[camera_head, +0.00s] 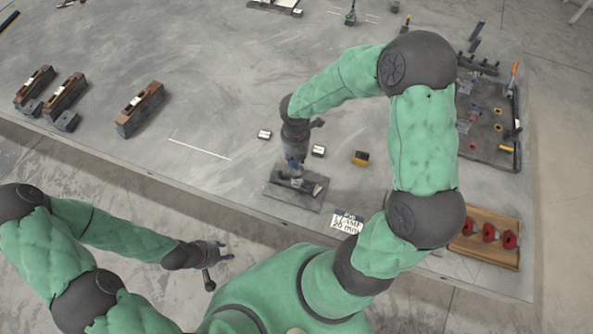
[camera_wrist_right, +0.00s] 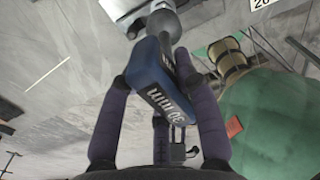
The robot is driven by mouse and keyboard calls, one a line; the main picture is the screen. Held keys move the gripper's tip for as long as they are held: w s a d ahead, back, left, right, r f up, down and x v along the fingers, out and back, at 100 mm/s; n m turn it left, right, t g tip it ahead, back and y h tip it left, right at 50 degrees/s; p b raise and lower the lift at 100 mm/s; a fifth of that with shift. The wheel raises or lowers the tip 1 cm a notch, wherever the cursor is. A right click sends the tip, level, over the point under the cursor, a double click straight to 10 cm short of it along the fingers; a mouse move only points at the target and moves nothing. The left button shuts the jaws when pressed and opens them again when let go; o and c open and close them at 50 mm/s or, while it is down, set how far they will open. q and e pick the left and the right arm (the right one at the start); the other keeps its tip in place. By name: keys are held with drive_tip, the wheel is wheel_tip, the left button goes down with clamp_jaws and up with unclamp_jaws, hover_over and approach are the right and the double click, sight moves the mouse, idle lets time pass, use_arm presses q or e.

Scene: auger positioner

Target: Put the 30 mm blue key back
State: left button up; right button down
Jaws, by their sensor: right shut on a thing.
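The blue key (camera_wrist_right: 160,80), marked "30 mm", has a grey shank that points to the top of the right wrist view, towards a silver block (camera_wrist_right: 135,10). My right gripper (camera_wrist_right: 160,95) is shut on the key's blue body, with its dark fingers on both sides. In the head view the right gripper (camera_head: 293,165) points down over a dark plate (camera_head: 307,204) that bears a metal fixture (camera_head: 312,187). Whether the shank touches the fixture is hard to tell. My left gripper (camera_head: 218,265) is open and empty, off the table's front edge.
A dark tool tray (camera_head: 508,163) with several small pieces lies at the right. A wooden holder (camera_head: 490,258) with red parts is at the front right. A white card reading "20 mm" (camera_head: 346,222) and small blocks (camera_head: 318,151) lie nearby.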

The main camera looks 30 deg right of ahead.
drive_tip(key=s+d+r, duration=0.1)
drive_tip(key=s+d, duration=0.3)
drive_tip(key=s, duration=0.3)
drive_tip(key=s+d+r, duration=0.1)
drive_tip(key=s+d, duration=0.2)
drive_tip(key=s, duration=0.4)
drive_tip(key=w+d+f+b, duration=0.2)
drive_tip(key=w+d+f, duration=0.6)
drive_tip(key=d+f, duration=0.3)
drive_tip(key=shift+w+f+m, duration=0.2)
drive_tip(key=shift+f+m, duration=0.1)
drive_tip(key=shift+f, duration=0.85)
drive_tip(key=shift+f+b, duration=0.15)
drive_tip(key=shift+b, duration=0.2)
drive_tip(key=c, duration=0.9)
unclamp_jaws()
